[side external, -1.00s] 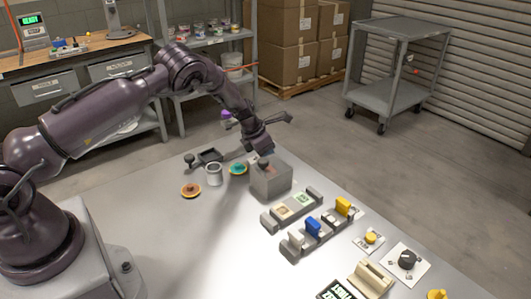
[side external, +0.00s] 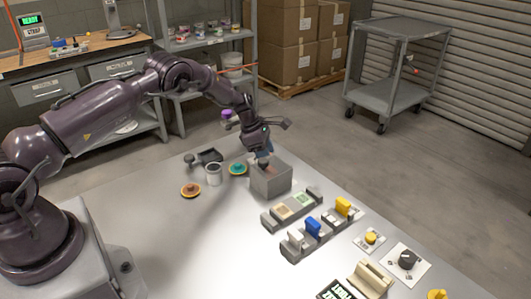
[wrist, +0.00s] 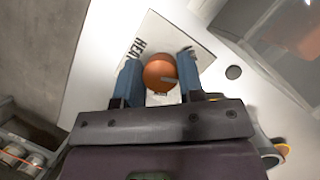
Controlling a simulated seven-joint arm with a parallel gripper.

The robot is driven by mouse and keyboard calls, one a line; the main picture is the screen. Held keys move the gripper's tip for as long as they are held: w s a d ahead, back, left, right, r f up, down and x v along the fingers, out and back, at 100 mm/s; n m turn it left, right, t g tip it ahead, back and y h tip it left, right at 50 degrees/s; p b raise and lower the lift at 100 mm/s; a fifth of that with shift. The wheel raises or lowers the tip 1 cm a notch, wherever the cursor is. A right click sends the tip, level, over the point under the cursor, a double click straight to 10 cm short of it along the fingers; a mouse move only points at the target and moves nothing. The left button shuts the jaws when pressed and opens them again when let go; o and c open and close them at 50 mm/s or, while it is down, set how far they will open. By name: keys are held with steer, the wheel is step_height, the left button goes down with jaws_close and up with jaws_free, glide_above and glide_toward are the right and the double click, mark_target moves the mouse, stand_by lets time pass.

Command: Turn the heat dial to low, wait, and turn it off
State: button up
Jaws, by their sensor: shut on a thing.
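The heat dial (wrist: 160,72) is a round orange knob with a short pale mark pointing right in the wrist view. It sits on a white plate (wrist: 165,30) with the partly covered letters "HEA" beside it. My gripper (wrist: 159,75) has its two blue fingers on either side of the dial, shut on it. In the side external view my gripper (side external: 263,154) is low behind the grey box, which hides the dial and most of the fingertips. I cannot read any heat marks on the plate.
The open grey box (side external: 271,181) stands close to the gripper. A green-rimmed dish (side external: 238,169), a pale cup (side external: 213,174) and an orange dish (side external: 191,190) are to its left. Block racks (side external: 314,228), a yellow knob (side external: 370,238) and a black knob (side external: 407,260) are at the front right.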

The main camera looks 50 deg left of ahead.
steer(key=shift+m+g+h, duration=0.4)
steer(key=shift+m+g, duration=0.4)
steer(key=shift+m, duration=1.5)
steer(key=o, duration=0.9)
steer(key=v, duration=1.3)
steer(key=shift+w+a, duration=0.1)
